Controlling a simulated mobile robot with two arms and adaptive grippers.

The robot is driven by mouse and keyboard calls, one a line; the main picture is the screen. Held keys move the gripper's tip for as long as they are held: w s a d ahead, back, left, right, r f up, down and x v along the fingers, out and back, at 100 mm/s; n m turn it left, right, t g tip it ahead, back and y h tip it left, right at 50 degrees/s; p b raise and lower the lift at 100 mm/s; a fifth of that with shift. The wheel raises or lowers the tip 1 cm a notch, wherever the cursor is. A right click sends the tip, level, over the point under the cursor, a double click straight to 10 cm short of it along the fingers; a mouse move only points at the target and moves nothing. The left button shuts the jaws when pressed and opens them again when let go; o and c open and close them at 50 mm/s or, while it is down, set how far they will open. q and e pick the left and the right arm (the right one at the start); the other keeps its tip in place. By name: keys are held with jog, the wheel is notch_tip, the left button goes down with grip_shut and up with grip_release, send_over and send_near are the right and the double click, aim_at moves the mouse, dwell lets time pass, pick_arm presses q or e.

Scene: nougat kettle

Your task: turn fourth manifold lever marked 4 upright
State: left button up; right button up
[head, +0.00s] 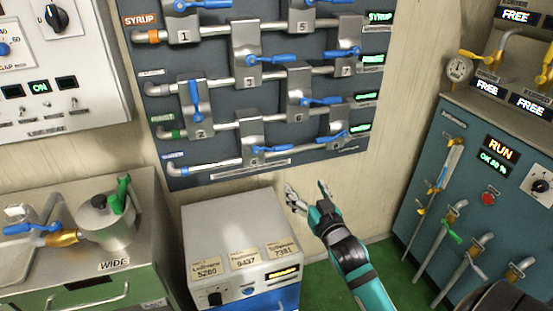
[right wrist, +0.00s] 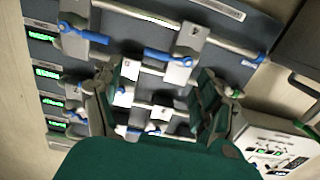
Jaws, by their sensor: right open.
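The manifold panel (head: 215,80) carries several metal plates with blue levers. The plate marked 4 (head: 253,131) is at the bottom middle; its blue lever (head: 275,150) points right, nearly level. In the right wrist view the panel shows upside down, and what looks like the same lever (right wrist: 165,55) points left. My right gripper (head: 307,187) is open and empty, just below the panel's lower edge and below-right of lever 4, apart from it. Its two fingers (right wrist: 165,88) also show in the right wrist view. My left gripper is out of view.
A white-topped cabinet (head: 235,225) stands below the panel. A teal machine (head: 475,150) stands at right, a pot (head: 105,220) at left.

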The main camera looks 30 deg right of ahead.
jog(key=r, duration=0.2)
send_near(284, 149)
jog(key=shift+t, duration=0.3)
jog(key=x, duration=1)
jog(key=shift+f+p, duration=0.15)
jog(key=shift+p, duration=0.25)
grip_shut()
